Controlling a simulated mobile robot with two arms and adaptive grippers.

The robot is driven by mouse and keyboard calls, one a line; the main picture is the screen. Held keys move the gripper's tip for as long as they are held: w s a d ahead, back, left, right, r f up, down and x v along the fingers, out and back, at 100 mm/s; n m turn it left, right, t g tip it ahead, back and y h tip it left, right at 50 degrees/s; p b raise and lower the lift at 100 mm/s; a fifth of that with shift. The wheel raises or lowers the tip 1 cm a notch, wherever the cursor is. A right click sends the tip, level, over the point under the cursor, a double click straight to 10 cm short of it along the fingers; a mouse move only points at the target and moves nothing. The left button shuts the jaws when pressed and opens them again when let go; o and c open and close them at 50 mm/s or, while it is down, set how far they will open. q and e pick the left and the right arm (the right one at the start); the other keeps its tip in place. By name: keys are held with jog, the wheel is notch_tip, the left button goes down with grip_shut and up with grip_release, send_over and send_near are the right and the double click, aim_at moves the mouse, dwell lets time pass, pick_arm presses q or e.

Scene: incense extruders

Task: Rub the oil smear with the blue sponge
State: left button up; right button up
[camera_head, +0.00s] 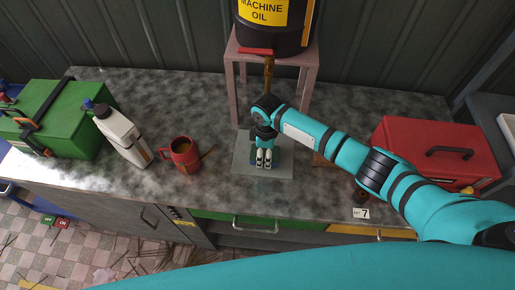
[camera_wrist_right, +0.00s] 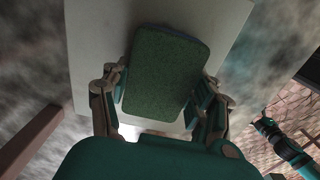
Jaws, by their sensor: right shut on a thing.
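My right gripper (camera_head: 264,158) points down over a pale grey plate (camera_head: 243,171) on the counter. In the right wrist view the gripper (camera_wrist_right: 163,92) is shut on the sponge (camera_wrist_right: 166,68), a rounded block whose face looks dark green to teal. The sponge lies over the same plate (camera_wrist_right: 95,30); whether it touches it I cannot tell. In the head view the gripper hides the sponge. No oil smear can be made out on the bare part of the plate. Another teal arm, likely my left with its gripper (camera_wrist_right: 262,124), shows small in the wrist view, jaws unclear.
A red mug (camera_head: 183,156), a white bottle (camera_head: 122,136) and a green box (camera_head: 60,118) stand left. A red toolbox (camera_head: 425,150) stands right.

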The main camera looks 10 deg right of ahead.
aim_at(281, 159)
jog(key=shift+s+d, duration=0.15)
jog(key=shift+d, duration=0.95)
jog(key=shift+s+d+p, duration=0.2)
jog(key=shift+d+p, duration=0.3)
jog(key=shift+p, duration=0.05)
jog(key=shift+s+d+p, duration=0.2)
jog(key=shift+d+p, duration=0.3)
jog(key=shift+s+d+f, duration=0.15)
jog(key=shift+d+f, duration=0.05)
jog(key=shift+d, duration=0.25)
jog(key=shift+r, duration=0.1)
jog(key=r+p, duration=0.1)
jog(key=r, duration=0.2)
jog(key=shift+w+r+p, duration=0.15)
jog(key=shift+w+p, duration=0.05)
jog(key=shift+p, duration=0.2)
jog(key=shift+r, duration=0.3)
jog(key=shift+a+r, duration=0.15)
jog(key=shift+r, duration=0.9)
jog(key=shift+r, duration=0.15)
